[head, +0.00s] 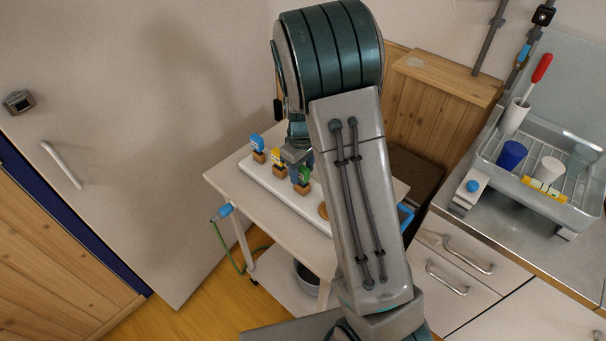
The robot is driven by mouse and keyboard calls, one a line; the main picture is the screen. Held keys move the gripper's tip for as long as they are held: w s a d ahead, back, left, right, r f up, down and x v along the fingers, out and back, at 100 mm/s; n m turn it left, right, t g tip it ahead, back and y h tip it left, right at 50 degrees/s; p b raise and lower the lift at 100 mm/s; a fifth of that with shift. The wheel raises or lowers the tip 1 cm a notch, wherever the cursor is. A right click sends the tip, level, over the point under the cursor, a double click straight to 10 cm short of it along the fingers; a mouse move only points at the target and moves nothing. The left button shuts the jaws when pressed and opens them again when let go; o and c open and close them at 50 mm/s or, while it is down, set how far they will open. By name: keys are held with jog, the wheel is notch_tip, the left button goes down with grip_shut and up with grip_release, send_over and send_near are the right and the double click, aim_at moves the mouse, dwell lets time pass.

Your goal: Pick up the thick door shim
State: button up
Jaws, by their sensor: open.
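A white board (252,170) lies on the small cart's top and carries a row of small coloured pieces in brown blocks. A blue piece (257,142) is at the far left, a yellow piece (276,156) is to its right, and a green piece (304,174) is nearer. I cannot tell which of them, if any, is the thick door shim. My gripper (298,168) is open, pointing down over the row between the yellow and green pieces. Its fingers are small and dark here, and they and my arm hide part of the row and board.
The cart top (228,180) has bare room at its left. A blue clamp with a green hose (222,212) hangs at its left corner. A dark pot (308,276) stands on the lower shelf. A dish rack (550,175) stands on the right counter. A door (110,190) is at left.

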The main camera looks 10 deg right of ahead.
jog(key=shift+c, duration=0.3)
grip_shut()
